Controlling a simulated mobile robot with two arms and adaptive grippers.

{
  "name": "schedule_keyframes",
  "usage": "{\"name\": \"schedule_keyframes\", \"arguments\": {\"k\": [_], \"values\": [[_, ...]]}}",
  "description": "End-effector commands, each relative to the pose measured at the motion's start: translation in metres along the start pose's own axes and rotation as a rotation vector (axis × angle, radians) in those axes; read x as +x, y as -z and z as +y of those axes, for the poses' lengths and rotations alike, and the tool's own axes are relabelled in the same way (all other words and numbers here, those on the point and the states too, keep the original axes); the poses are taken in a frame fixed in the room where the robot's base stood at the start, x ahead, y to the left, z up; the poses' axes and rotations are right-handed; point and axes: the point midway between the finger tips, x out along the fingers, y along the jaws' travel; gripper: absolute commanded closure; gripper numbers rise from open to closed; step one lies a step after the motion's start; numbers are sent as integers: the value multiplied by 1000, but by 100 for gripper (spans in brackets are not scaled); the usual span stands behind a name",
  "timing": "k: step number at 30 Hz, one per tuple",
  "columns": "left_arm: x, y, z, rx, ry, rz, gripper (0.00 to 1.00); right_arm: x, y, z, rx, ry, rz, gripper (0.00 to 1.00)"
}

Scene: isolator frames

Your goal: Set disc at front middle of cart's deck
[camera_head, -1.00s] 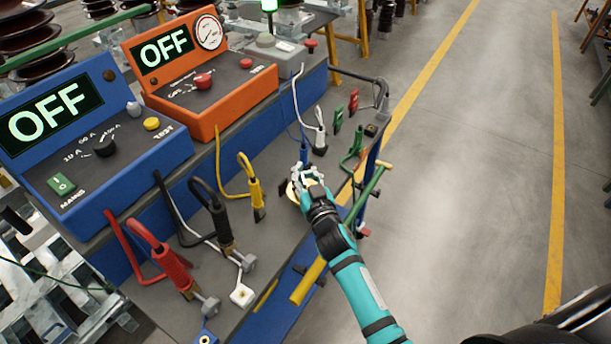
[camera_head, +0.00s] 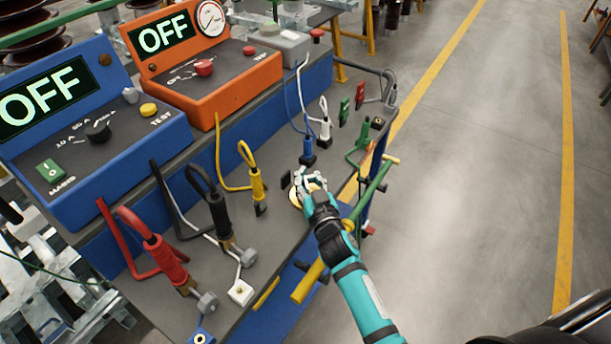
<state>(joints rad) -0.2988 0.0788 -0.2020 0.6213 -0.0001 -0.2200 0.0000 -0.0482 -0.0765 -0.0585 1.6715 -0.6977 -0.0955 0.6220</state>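A pale yellow disc (camera_head: 296,199) shows at the front edge of the cart's grey deck (camera_head: 275,225), near the middle of its length. My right gripper (camera_head: 307,178) is right over the disc and hides much of it. Its pale fingers look spread around the disc, but whether they grip it cannot be told. Whether the disc touches the deck is also unclear. My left gripper is not in view.
A yellow clamp (camera_head: 256,185) stands left of my gripper and a blue clamp (camera_head: 308,152) just behind it. Black (camera_head: 219,220) and red (camera_head: 168,262) clamps stand further left. A green handle (camera_head: 371,190) sticks out at right. Open floor lies beyond the cart.

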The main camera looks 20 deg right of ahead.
Motion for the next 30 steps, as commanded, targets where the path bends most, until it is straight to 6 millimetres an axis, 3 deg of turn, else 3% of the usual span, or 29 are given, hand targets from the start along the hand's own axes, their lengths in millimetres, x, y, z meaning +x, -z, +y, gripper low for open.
{"name": "schedule_keyframes", "arguments": {"k": [3, 12, 20, 25, 30], "values": [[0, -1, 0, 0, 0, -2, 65, 0, 0, 0, 0, 0, 0, 99], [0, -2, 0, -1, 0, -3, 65, 0, 1, 0, 0, 0, 1, 61], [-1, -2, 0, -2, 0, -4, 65, 0, 2, 0, 0, 0, 1, 61], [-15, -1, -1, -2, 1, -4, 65, 0, 19, 0, -2, 0, 2, 61], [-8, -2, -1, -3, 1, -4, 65, -37, 10, 0, 1, 0, -3, 61]]}}
